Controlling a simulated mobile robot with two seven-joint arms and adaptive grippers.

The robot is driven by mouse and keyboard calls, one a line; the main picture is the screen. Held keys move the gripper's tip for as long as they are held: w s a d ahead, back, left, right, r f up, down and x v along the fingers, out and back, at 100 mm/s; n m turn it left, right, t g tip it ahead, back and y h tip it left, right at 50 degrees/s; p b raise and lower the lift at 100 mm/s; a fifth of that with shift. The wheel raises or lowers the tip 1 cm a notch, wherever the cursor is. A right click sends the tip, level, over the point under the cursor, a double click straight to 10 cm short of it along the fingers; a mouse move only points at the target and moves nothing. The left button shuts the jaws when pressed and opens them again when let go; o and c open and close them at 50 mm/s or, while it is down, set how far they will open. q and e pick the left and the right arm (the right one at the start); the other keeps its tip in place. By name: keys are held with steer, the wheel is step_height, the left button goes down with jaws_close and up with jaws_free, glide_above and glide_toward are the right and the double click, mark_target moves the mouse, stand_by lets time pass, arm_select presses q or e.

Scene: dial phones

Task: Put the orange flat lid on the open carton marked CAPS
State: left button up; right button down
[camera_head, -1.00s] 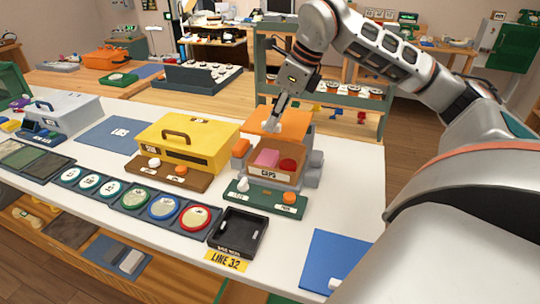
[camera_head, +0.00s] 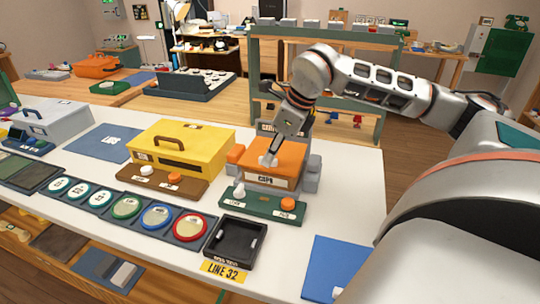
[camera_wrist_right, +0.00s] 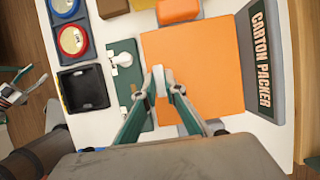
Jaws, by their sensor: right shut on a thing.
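The orange flat lid (camera_head: 288,158) lies level over the carton marked CAPS (camera_head: 268,180), hiding its opening and contents. I cannot tell whether it is fully seated. My right gripper (camera_head: 269,160) is above the lid, shut on its small pale handle near the front edge. In the right wrist view the lid (camera_wrist_right: 205,75) is a broad orange square, and the right gripper's fingers (camera_wrist_right: 165,90) close on the pale handle. My left gripper (camera_wrist_right: 28,84) shows at the far left of that view, fingers apart and empty, away from the carton.
In front are a green board (camera_head: 262,206) with a white and an orange knob and a black tray (camera_head: 236,241). A yellow box (camera_head: 190,148) stands left.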

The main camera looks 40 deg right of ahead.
steer(key=shift+f, duration=0.55)
steer(key=c, duration=2.1)
jaws_free()
steer(key=shift+r, duration=0.1)
arm_select(q)
steer(key=shift+s+f, duration=0.15)
steer(key=shift+f, duration=0.25)
arm_select(e)
steer(key=shift+r, duration=0.1)
steer(key=shift+r, duration=0.25)
arm_select(q)
steer(key=shift+s+d+r+p, duration=0.15)
steer(key=shift+r+p, duration=0.25)
steer(key=shift+p, duration=0.2)
steer(key=shift+s+d+r+p, duration=0.1)
steer(key=shift+d+r+p, duration=0.05)
steer(key=shift+r+p, duration=0.35)
arm_select(e)
steer(key=v, duration=1.2)
arm_select(q)
steer(key=shift+w, duration=0.15)
arm_select(e)
steer(key=shift+d, duration=0.1)
